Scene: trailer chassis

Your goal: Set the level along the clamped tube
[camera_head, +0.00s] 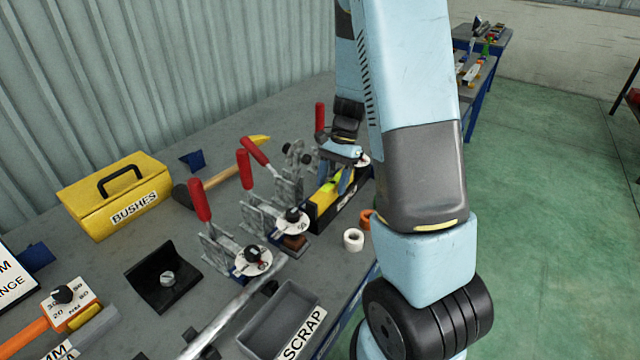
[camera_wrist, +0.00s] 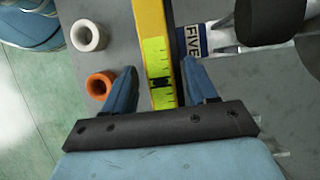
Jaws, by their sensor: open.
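The level is a yellow bar with a bright green vial; in the wrist view the level (camera_wrist: 170,95) runs up between my fingers. In the head view the level (camera_head: 322,197) sits by the row of clamps, with black along its near side. My gripper (camera_wrist: 160,75) is open, with one blue finger on each side of the level and small gaps showing. In the head view my gripper (camera_head: 346,178) reaches down over the level, hiding part of it. The grey tube (camera_head: 228,316) runs from the nearest red-handled clamp (camera_head: 235,255) toward the lower left.
Several upright red clamp handles (camera_head: 199,200) stand left of my gripper. A white ring (camera_head: 353,239) and an orange ring (camera_wrist: 100,85) lie beside the level. A grey SCRAP tray (camera_head: 282,312) is near the front edge. A hammer (camera_head: 225,182) and yellow BUSHES box (camera_head: 113,198) lie behind.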

